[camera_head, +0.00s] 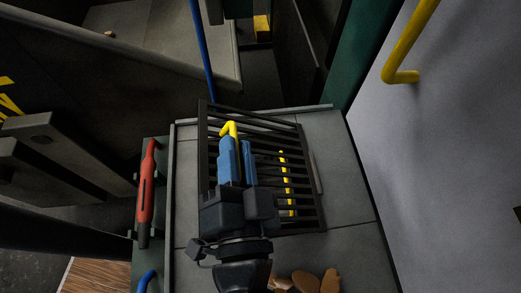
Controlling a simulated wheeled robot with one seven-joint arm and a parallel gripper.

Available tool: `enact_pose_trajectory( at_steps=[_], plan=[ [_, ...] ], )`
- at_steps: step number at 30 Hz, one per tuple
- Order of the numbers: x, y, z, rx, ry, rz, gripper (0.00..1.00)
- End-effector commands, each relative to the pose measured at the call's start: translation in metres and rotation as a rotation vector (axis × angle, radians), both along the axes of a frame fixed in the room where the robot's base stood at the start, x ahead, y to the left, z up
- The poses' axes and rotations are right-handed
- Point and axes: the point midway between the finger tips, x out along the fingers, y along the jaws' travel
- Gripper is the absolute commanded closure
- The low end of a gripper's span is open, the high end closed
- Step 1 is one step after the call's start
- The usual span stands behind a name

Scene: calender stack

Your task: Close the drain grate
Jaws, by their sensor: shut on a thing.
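The drain grate (309,187) is a dark frame with parallel black bars, over the grey tiled floor in the middle of the view. Its left side looks raised toward me, but I cannot tell how far it is tilted. A yellow handle (229,127) shows at its upper left. My gripper (239,148), with blue fingers, reaches over the grate and is shut on the yellow handle. The fingers hide most of the handle and part of the bars. A yellow strip (287,180) shows between the bars; the drain opening is mostly hidden.
A red-handled tool (147,190) hangs left of the tiled floor. Several brown pieces (308,281) lie near my wrist at the bottom. A grey panel with a yellow rail (407,45) stands right. A blue pole (202,45) rises behind. Tiles right of the grate are clear.

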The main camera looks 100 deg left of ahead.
Motion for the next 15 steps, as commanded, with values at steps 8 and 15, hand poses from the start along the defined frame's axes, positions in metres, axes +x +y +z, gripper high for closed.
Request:
enact_pose_trajectory(
  at_steps=[8,15],
  plan=[
    [-0.0031,-0.0006,0.0014,0.002,0.004,0.001,1.0],
    [-0.0034,-0.0005,0.0021,0.004,0.003,0.002,0.72]
  ],
)
